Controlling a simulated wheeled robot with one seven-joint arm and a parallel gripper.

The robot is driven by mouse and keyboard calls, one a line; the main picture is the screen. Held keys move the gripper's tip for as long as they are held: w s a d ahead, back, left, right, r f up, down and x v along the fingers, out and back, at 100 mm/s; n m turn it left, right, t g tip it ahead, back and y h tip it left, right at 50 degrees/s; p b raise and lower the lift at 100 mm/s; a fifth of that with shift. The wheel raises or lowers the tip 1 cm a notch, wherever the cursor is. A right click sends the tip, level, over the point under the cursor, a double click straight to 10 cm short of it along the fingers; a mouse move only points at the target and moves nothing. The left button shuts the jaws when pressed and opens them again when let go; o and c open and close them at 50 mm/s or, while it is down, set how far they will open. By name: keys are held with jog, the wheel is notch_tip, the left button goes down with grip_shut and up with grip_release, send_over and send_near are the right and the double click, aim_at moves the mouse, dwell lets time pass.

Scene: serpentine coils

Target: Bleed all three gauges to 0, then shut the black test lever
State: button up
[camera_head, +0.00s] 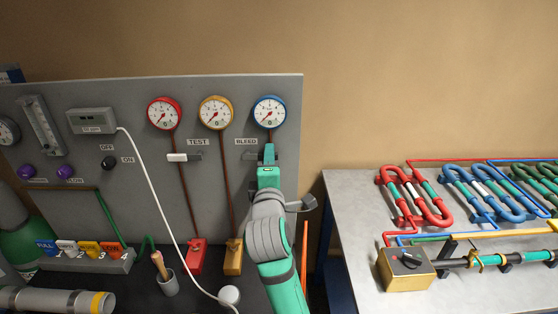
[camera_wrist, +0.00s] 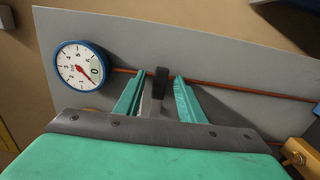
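The red gauge (camera_head: 164,113), yellow gauge (camera_head: 216,112) and blue gauge (camera_head: 269,111) hang in a row on the grey panel; their needles are too small to read in the head view. In the wrist view the blue gauge (camera_wrist: 81,67) has its red needle pointing lower right, a little off the 0. A lever with a whitish handle (camera_head: 177,157) sits under the TEST label. My gripper (camera_head: 268,155) is at the panel below the blue gauge, beside the BLEED label. Its fingers (camera_wrist: 160,84) stand apart on either side of a black lever (camera_wrist: 161,80), with gaps visible.
The panel (camera_head: 70,205) also carries an OFF/ON knob (camera_head: 109,163) and a digital box (camera_head: 91,121) with a white cable. Red (camera_head: 196,258) and gold (camera_head: 233,258) blocks stand below. A table (camera_head: 350,208) with coloured coils is at right.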

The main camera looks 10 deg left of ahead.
jog(key=v, duration=1.1)
jog(key=shift+w, duration=0.2)
